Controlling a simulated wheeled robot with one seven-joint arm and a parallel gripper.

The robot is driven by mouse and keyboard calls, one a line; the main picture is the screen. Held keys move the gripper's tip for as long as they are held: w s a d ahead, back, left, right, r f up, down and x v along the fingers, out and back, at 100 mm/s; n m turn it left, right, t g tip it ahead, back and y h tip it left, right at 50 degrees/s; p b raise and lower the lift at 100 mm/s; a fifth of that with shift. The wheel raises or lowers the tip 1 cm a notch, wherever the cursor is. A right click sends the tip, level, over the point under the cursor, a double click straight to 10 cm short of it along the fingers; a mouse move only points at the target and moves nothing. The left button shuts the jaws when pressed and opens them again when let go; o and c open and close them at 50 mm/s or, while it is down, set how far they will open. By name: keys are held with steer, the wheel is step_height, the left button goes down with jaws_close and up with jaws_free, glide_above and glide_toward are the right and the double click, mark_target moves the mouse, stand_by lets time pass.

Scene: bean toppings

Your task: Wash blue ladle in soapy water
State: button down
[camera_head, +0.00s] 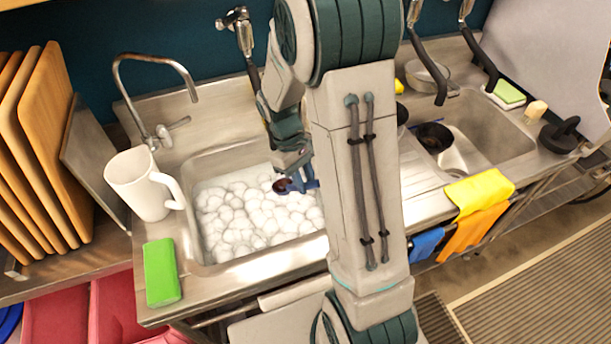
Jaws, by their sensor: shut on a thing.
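The blue ladle (311,184) is small in view, with a dark reddish patch at its left end. My gripper (297,172) is shut on it, at the right side of the left basin. The soapy water shows as white foam (245,215) filling the left basin (205,267). The ladle overlaps the foam in the picture; I cannot tell whether it touches it. My own arm hides part of the basin's right side and the ladle's surroundings.
A white mug (138,184) and a green block (161,272) stand left of the basin, below the left faucet (150,58). A right basin (490,130) holds a dark pan (433,137). Yellow (480,193) and orange (473,228) cloths hang at the front edge.

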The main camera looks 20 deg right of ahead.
step_height(320, 180, down, 13)
steer(key=b, duration=0.9)
steer(key=shift+d, duration=0.15)
steer(key=shift+d+p, duration=0.45)
steer(key=shift+d, duration=0.55)
stand_by(3.5)
steer(key=shift+r, duration=0.1)
